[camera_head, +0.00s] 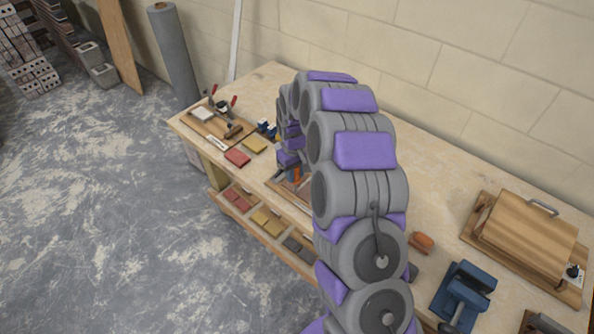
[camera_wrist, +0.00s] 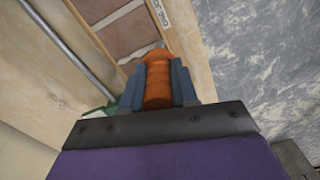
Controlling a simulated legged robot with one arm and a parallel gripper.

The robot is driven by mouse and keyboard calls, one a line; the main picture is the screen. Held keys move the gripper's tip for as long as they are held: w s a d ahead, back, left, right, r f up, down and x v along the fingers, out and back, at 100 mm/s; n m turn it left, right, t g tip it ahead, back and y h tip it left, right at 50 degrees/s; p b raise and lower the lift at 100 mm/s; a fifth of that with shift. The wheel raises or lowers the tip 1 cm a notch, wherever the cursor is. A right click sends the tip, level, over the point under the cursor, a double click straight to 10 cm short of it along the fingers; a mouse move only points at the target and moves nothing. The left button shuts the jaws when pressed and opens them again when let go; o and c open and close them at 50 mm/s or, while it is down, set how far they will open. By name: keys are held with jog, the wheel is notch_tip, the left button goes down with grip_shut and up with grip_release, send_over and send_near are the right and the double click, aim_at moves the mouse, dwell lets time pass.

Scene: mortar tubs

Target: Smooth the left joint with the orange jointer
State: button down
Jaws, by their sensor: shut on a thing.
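My gripper (camera_wrist: 157,80) is shut on the orange jointer (camera_wrist: 158,88), with a blue-grey finger on each side of its ribbed orange handle. The jointer's working end is hidden in the wrist view. Beyond it lies a panel of reddish-brown bricks (camera_wrist: 135,32) with pale joints between them, in a light wooden frame. I cannot tell whether the tool touches a joint. In the head view the jointer is a small orange patch (camera_head: 297,173) at my gripper (camera_head: 289,170), low over the workbench; my arm hides most of the panel.
The workbench (camera_head: 440,185) runs along a block wall. A blue vise (camera_head: 462,292) and a wooden case (camera_head: 527,230) stand right. A metal rod (camera_wrist: 75,50) shows in the wrist view.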

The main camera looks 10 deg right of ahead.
jog(key=shift+a, duration=0.3)
jog(key=shift+d+f, duration=0.1)
jog(key=shift+d, duration=1.15)
jog(key=shift+a+f, duration=0.2)
jog(key=shift+a, duration=0.85)
jog(key=shift+w+d, duration=0.1)
jog(key=shift+d, duration=0.75)
jog(key=shift+w, duration=0.3)
jog(key=shift+d, duration=0.15)
